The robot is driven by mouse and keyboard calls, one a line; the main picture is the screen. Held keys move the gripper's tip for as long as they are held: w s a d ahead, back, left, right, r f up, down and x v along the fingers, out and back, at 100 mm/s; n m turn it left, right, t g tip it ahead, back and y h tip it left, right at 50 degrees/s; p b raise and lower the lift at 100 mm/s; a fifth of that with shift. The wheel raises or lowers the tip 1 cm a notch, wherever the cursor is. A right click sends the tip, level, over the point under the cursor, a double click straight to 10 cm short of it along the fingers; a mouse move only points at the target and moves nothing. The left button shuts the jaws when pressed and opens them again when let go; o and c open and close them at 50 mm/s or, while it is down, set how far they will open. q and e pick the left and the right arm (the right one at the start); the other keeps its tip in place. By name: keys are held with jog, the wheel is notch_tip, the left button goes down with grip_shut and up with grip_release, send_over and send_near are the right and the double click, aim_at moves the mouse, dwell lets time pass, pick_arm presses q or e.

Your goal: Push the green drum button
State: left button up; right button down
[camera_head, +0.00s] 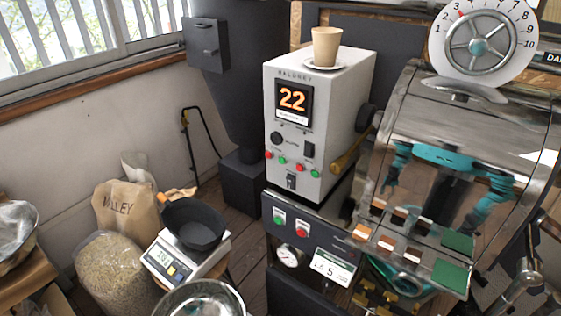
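A green button (279,220) sits on the dark lower panel (272,241) below the white control box, with a red button (302,233) to its right. The white control box (339,113) shows an orange "22" (293,99). Below that display is a row of small red and green buttons, including a green one (282,160) and another green one (315,173). The lettering is too small to tell which green button is marked for the drum. Neither gripper is directly in view; teal arms show only as reflections in the shiny metal drum (452,115).
A paper cup (326,46) on a saucer stands atop the box. A lever with a wooden handle (347,158) sticks out between box and drum. At left are a scale (168,262) with a black pan (194,225), a bean sack (115,270) and a metal bowl (203,296).

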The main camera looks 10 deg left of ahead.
pick_arm(q)
jog(key=shift+s, duration=0.1)
grip_shut()
jog(key=shift+a, duration=0.1)
dwell(1.0)
